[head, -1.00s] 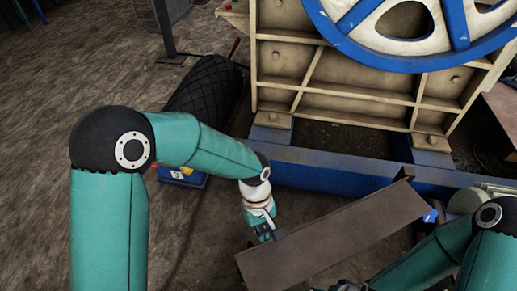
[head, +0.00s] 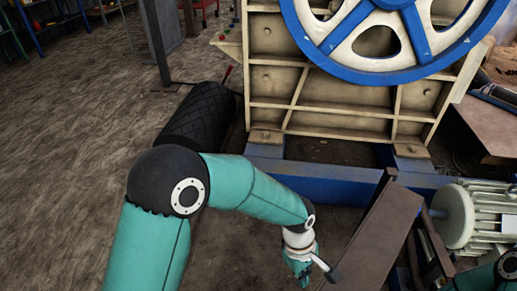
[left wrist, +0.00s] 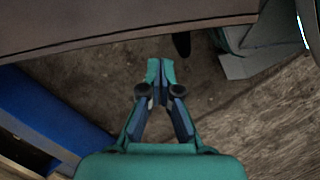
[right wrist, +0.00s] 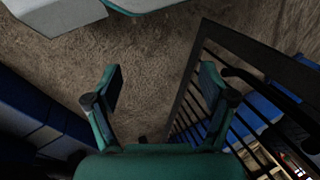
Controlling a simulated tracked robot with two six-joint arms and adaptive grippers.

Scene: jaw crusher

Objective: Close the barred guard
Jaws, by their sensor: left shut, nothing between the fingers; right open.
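The barred guard (right wrist: 190,85) shows in the right wrist view as a dark frame with several thin bars, running along the right side. In the head view, a long brown plate (head: 372,240) that seems to belong to it slants from lower middle up to the blue base beam. My left gripper (head: 303,277) is shut and empty beside the plate's near left side; in the left wrist view (left wrist: 160,78) the plate passes just beyond its fingertips. My right gripper (right wrist: 160,88) is open, its right finger overlapping the guard's frame; contact is unclear. The head view hides it.
The crusher's cream frame (head: 270,76) and blue-rimmed flywheel (head: 405,72) stand behind a blue base beam (head: 335,178). A pale green motor (head: 485,215) sits to the right of the plate. A dark ribbed roll (head: 200,120) lies left of the crusher. Floor at left is open.

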